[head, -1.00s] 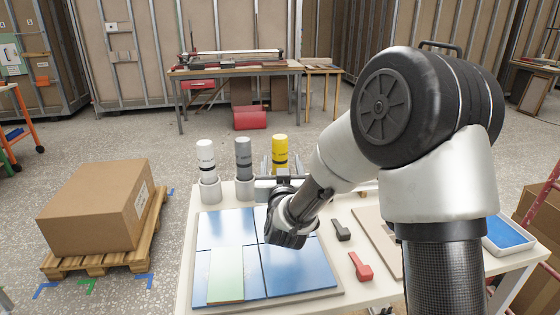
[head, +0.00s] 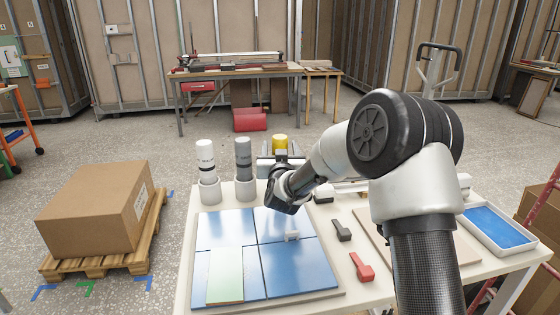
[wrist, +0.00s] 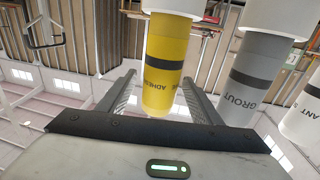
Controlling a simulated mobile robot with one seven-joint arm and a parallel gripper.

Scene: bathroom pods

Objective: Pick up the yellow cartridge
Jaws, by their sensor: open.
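The yellow cartridge (head: 280,142) stands at the back of the table, right of the grey cartridge. In the head view my gripper (head: 281,160) hides all but its top. In the wrist view, which is upside down, the yellow cartridge (wrist: 166,62) has a dark band and lettering reading "ADHE…". It sits upright in a white holder (wrist: 178,5). My gripper (wrist: 159,78) is open, with one finger toward each side of the cartridge. I cannot tell whether either finger touches it or how deep it is between them.
A white cartridge (head: 205,157) and a grey cartridge (head: 243,155) stand in holders to the left. Blue tiles (head: 295,268) and a green tile (head: 226,275) lie in front. A black tool (head: 341,230) and a red tool (head: 361,267) lie to the right.

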